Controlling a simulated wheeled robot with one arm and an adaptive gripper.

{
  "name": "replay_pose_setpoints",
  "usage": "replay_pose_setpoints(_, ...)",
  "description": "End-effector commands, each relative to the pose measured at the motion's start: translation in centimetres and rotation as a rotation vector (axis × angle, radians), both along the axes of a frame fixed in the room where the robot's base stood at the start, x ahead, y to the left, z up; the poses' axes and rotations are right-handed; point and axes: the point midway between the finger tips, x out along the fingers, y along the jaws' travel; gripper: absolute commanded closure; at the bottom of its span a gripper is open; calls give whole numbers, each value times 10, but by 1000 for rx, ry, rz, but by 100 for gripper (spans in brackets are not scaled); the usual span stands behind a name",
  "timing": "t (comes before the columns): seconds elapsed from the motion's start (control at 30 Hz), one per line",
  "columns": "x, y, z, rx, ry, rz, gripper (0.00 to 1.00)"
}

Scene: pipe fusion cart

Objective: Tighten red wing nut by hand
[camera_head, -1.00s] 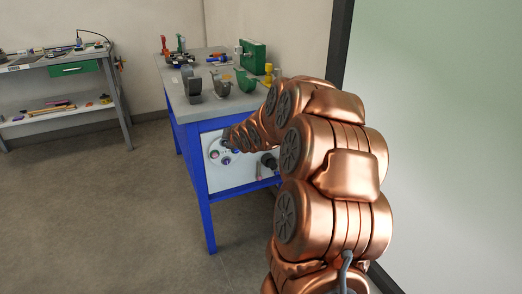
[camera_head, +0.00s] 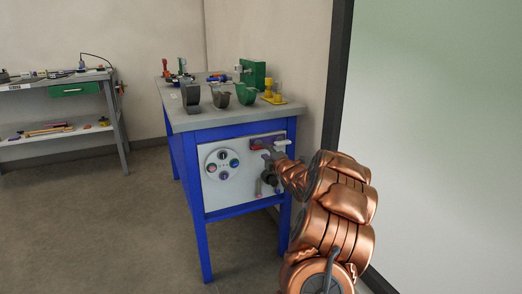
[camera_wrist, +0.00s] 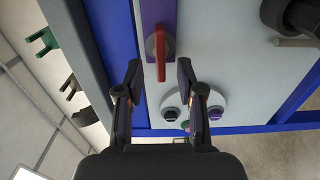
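The red wing nut (camera_wrist: 162,52) shows in the wrist view as a narrow red bar on a round grey base, mounted on a purple plate (camera_wrist: 150,12). My gripper (camera_wrist: 159,72) is open, with one dark fingertip on each side of the bar's lower end in the picture. I see no contact, and I cannot tell how deep the bar sits between the fingers. In the head view, my gripper (camera_head: 268,156) is at the upper right of the cart's white front panel, by the purple plate (camera_head: 262,142). The wing nut is small and hard to make out there.
The blue cart (camera_head: 203,240) carries grey and green clamp parts (camera_head: 219,97) on its top. A round plate with several knobs (camera_head: 210,171) is left of my gripper. A black round fitting (camera_wrist: 304,14) juts from the panel. A pale wall (camera_head: 440,140) is close on the right.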

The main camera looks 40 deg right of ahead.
Motion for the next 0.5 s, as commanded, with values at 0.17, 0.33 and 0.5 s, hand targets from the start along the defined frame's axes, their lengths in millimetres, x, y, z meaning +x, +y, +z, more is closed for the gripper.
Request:
replay_pose_setpoints(0.17,20,-6,-3,1,2,1,62)
replay_pose_setpoints(0.33,36,-12,-2,1,1,2,62)
replay_pose_setpoints(0.5,46,-15,-1,0,0,1,62)
